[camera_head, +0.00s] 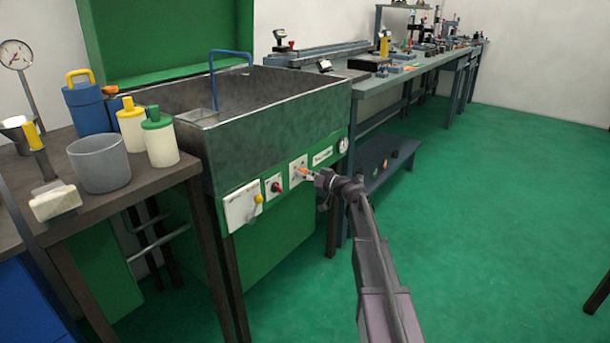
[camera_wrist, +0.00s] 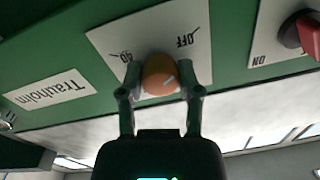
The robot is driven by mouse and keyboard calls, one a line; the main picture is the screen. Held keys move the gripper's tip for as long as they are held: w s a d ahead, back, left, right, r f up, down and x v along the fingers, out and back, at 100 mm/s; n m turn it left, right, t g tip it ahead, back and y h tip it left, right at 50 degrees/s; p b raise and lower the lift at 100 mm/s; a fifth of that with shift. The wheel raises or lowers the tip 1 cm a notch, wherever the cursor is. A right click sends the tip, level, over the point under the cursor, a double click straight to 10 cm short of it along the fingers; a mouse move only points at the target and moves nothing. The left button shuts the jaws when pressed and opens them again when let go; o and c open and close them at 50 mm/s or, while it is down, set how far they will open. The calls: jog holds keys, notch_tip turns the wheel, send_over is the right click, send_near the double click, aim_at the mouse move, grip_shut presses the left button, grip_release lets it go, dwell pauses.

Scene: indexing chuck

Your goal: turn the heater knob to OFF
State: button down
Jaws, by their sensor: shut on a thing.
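The heater knob (camera_wrist: 160,77) is orange and sits on a white dial plate (camera_wrist: 110,36) on the green panel. OFF is printed to the knob's upper right in the wrist view, and 40 to its upper left. A short white mark on the knob points right and slightly up there. My gripper (camera_wrist: 160,90) has one finger on each side of the knob and is shut on it. In the head view the knob (camera_head: 303,172) is small, and my gripper (camera_head: 314,176) reaches it from the right.
The metal tank (camera_head: 285,125) stands above. The green floor (camera_head: 480,220) at right is clear.

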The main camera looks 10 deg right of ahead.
jog(key=shift+c, duration=1.5)
grip_release()
jog(key=v, duration=1.2)
jog(key=shift+a, duration=0.1)
